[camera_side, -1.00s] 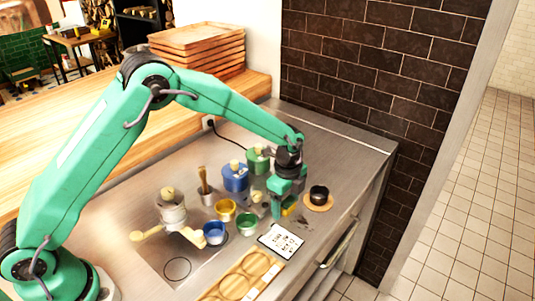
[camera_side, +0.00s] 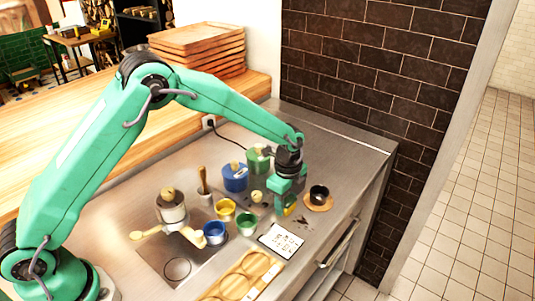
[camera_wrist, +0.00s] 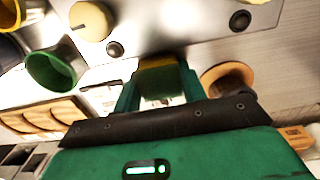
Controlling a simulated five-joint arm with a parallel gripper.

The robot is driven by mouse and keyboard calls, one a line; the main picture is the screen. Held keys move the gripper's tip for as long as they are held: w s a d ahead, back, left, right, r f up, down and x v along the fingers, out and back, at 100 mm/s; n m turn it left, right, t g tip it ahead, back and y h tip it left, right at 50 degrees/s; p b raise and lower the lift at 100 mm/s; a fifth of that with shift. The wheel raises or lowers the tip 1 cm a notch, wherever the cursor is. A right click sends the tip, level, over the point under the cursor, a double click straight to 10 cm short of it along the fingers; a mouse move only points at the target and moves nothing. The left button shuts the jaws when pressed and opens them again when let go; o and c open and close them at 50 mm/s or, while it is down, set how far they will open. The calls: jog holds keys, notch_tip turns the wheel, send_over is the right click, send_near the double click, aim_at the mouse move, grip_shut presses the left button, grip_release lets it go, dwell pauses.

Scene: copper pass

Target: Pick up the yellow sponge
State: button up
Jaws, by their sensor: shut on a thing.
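The yellow sponge (camera_side: 290,210) shows as a small yellow patch low between the fingers of my gripper (camera_side: 286,209) in the side view. In the wrist view the sponge (camera_wrist: 158,78) sits between the two green fingertips of my gripper (camera_wrist: 158,82), which is shut on it. Most of the sponge is hidden by the fingers in the side view. The sponge is over the steel counter (camera_side: 345,150); I cannot tell whether it touches the counter.
A dark cup (camera_side: 319,192) on a wooden coaster (camera_side: 322,207) stands close right. Green (camera_side: 247,224), yellow (camera_side: 225,210) and blue (camera_side: 215,233) cups stand left. A printed card (camera_side: 281,240) lies in front. Blue (camera_side: 235,180) and green (camera_side: 257,160) pots stand behind.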

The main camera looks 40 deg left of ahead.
aim_at(286, 201)
jog(key=shift+r, duration=0.55)
notch_tip(286, 201, up, 3)
jog(key=shift+s+d+r, duration=0.1)
jog(key=shift+s+d, duration=0.05)
jog(key=s+d+r, duration=0.6)
jog(key=s+d, duration=0.1)
jog(key=s, duration=0.1)
jog(key=shift+s+d+r, duration=0.15)
jog(key=shift+d+r, duration=0.15)
jog(key=shift+o, duration=1.4)
jog(key=shift+c, duration=1.1)
jog(key=shift+a+f, duration=0.1)
